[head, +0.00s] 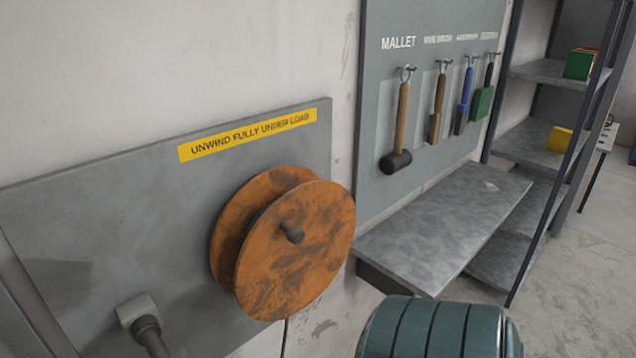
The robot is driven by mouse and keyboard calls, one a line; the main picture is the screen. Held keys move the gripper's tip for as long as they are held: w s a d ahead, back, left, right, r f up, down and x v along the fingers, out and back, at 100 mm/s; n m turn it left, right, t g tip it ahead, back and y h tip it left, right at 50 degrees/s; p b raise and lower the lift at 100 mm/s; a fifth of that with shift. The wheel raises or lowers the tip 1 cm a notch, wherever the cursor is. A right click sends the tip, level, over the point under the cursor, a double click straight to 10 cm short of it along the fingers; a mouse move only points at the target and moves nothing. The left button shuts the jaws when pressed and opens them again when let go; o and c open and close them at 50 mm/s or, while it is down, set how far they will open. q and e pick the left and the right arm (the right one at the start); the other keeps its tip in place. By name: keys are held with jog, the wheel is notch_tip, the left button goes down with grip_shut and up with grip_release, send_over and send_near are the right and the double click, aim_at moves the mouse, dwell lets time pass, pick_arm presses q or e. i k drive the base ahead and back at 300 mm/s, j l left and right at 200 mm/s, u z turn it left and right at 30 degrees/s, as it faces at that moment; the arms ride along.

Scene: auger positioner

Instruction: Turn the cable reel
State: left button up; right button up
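The cable reel (300,255) is an orange-brown, stained spool with two round flanges. It is mounted on a grey wall panel (110,230), left of the picture's middle. A dark stub handle (292,232) sticks out from its front flange. A thin dark cable hangs below the reel. A yellow label above it reads "UNWIND FULLY UNDER LOAD" (248,135). Neither of my grippers shows in the head view. A ribbed teal-green rounded object at the bottom edge, right of the reel, is cut off by the frame, and I cannot tell what it is.
A grey plug fitting with a dark cable (140,318) sits on the panel at lower left. A grey ledge (440,235) juts out right of the reel, below a tool board with a hanging mallet (398,130). A shelf rack (530,145) stands at right. Bare floor shows at far right.

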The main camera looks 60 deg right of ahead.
aim_at(296, 248)
jog(key=z, duration=1.9)
